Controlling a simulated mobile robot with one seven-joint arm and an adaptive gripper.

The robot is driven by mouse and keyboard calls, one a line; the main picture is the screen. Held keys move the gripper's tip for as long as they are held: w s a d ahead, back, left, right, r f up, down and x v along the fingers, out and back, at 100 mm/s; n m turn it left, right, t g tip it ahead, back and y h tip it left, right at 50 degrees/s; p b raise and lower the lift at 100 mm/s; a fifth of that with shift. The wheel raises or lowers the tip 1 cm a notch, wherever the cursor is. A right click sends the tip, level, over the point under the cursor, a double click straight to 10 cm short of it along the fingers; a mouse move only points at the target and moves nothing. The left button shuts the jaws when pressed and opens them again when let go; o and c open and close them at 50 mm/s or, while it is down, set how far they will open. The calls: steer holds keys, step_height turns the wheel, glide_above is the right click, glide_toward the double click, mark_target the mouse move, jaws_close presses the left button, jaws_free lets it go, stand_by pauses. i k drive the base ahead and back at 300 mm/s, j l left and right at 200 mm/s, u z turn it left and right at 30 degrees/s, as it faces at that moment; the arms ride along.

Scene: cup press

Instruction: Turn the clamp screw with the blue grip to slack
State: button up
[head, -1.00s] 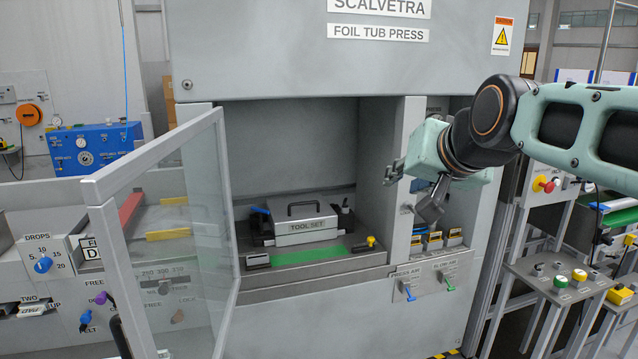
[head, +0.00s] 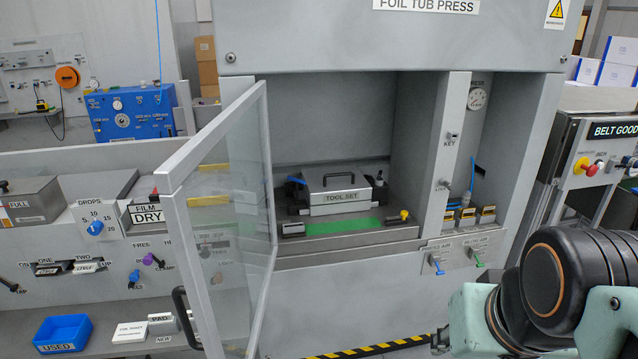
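The tool set (head: 340,197), a grey box with a black handle, sits inside the open press bay. A small blue grip (head: 296,181) shows at its back left corner, beside a dark clamp part; it is small and I cannot tell how the screw is turned. A dark clamp piece (head: 379,180) stands at the tool set's right. My gripper (head: 438,342) is at the lower right, outside the press and well below and right of the blue grip. Only a dark bit of it shows, so its opening is hidden.
The clear door (head: 225,215) stands open at the bay's left, its edge projecting forward. A green strip (head: 345,226) and a yellow knob (head: 404,215) are at the bay's front. The blue press air lever (head: 437,265) and green lever (head: 477,259) are on the panel right.

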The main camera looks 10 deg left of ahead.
mark_target(296, 181)
steer(key=k+j, duration=0.15)
steer(key=j, duration=0.2)
steer(key=k+j, duration=0.1)
steer(key=j, duration=0.2)
steer(key=k+j+u, duration=0.1)
steer(key=j, duration=0.25)
steer(key=k+j, duration=0.15)
steer(key=j, duration=0.2)
steer(key=k+j, duration=0.1)
steer(key=j, duration=0.25)
steer(key=i+l, duration=0.2)
steer(key=l, duration=0.2)
steer(key=i+l+u, duration=0.1)
steer(key=l, duration=0.25)
steer(key=i+l, duration=0.2)
steer(key=l, duration=0.2)
steer(key=i+l, duration=0.2)
steer(key=l, duration=0.2)
steer(key=i+l+u, duration=0.1)
steer(key=l, duration=0.3)
steer(key=i+l+u, duration=0.15)
steer(key=i+l, duration=0.5)
